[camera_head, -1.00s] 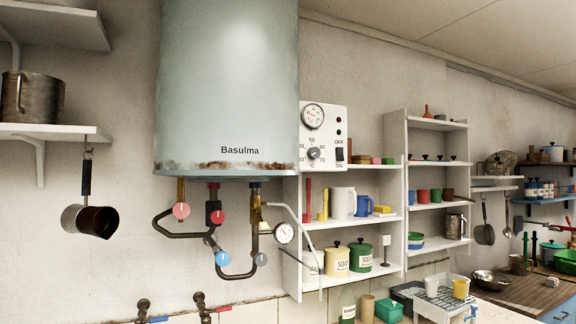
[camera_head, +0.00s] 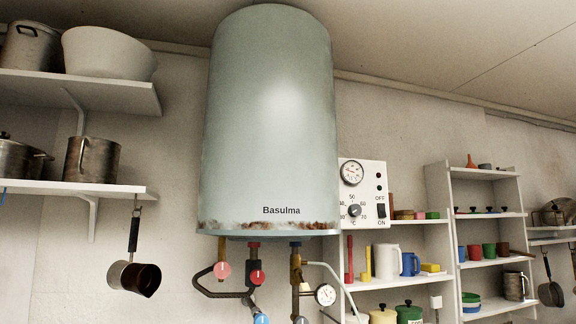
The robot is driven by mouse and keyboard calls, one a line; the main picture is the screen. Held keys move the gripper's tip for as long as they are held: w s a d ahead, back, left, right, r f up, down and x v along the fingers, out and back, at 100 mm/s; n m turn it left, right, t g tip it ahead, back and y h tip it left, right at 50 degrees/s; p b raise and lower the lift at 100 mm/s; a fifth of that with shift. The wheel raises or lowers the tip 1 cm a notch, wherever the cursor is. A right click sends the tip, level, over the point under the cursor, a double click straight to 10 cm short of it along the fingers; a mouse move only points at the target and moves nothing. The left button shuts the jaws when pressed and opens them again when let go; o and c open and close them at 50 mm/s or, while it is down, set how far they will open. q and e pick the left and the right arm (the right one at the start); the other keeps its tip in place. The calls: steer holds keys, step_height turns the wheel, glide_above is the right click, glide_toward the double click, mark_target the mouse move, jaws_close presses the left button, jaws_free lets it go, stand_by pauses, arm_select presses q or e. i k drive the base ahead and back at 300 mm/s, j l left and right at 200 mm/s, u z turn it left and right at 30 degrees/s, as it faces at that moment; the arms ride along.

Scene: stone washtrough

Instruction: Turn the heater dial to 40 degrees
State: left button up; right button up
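The heater is a large pale green-grey tank (camera_head: 270,120) marked "Basulma", mounted high on the wall, with rust along its lower edge. Its white control panel (camera_head: 375,172) is on the wall to the right of the tank. The heater dial (camera_head: 354,211) is a small dark knob low on the panel, with numbers around it such as 40, 50, 60 and 70. Its pointer is too small to read. A round gauge (camera_head: 351,172) sits above the dial, and a black ON/OFF switch (camera_head: 381,211) is beside it. Neither of my grippers is in view.
Pipes with red valves (camera_head: 222,270) and a small gauge (camera_head: 325,294) hang under the tank. White shelves (camera_head: 400,281) with jugs and jars stand right of and below the panel. Left shelves (camera_head: 130,188) hold pots. A dark pan (camera_head: 140,279) hangs below them.

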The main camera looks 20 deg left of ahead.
mark_target(355, 210)
steer(key=i+l+u, duration=0.2)
steer(key=i+l, duration=0.15)
steer(key=l, duration=0.25)
steer(key=i+l+u, duration=0.1)
steer(key=l, duration=0.25)
steer(key=i+l+u, duration=0.2)
steer(key=i+l, duration=0.15)
steer(key=l, duration=0.3)
steer(key=i+l+u, duration=0.1)
steer(key=l, duration=0.25)
steer(key=i+l+u, duration=0.1)
steer(key=l, duration=0.3)
